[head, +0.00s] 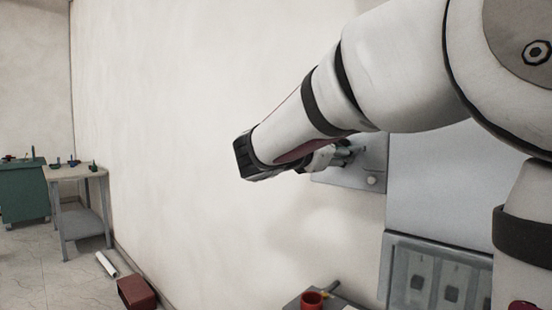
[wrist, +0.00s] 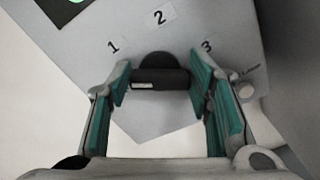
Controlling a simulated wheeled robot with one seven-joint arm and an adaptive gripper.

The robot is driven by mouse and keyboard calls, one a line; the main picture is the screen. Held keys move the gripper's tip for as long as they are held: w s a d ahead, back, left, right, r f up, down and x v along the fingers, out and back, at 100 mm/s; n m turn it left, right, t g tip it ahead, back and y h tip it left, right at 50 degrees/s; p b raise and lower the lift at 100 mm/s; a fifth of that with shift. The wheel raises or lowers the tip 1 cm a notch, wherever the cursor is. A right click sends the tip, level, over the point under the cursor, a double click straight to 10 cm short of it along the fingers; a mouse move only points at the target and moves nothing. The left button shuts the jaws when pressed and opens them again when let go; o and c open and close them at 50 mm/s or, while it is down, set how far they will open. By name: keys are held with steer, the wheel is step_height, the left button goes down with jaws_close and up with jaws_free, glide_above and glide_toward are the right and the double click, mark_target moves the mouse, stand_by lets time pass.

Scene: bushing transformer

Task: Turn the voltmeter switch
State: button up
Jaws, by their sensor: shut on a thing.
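The voltmeter switch (wrist: 160,80) is a black knob with a pale mark on its bar, in the middle of the wrist view. It sits on a grey panel (wrist: 153,125) with the labels 1, 2 and 3 in an arc above it. My gripper (wrist: 159,68) has its teal-padded fingers on either side of the knob's bar and is shut on it. The bar lies nearly level in the picture. In the head view the panel (head: 373,160) is on the wall, and my arm and gripper (head: 343,155) hide the switch.
A black-framed display with green (wrist: 72,8) shows at the wrist view's top left. A small round knob (wrist: 245,91) sits right of the fingers.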

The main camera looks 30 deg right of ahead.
steer(key=m+b, duration=0.5)
steer(key=b, duration=0.1)
steer(key=shift+f+m, duration=0.2)
steer(key=shift+m, duration=0.2)
steer(key=shift+s+b, duration=0.1)
steer(key=shift+b, duration=0.25)
steer(key=o, duration=1.1)
steer(key=shift+o, duration=0.2)
steer(key=v, duration=1.2)
steer(key=shift+r, duration=0.1)
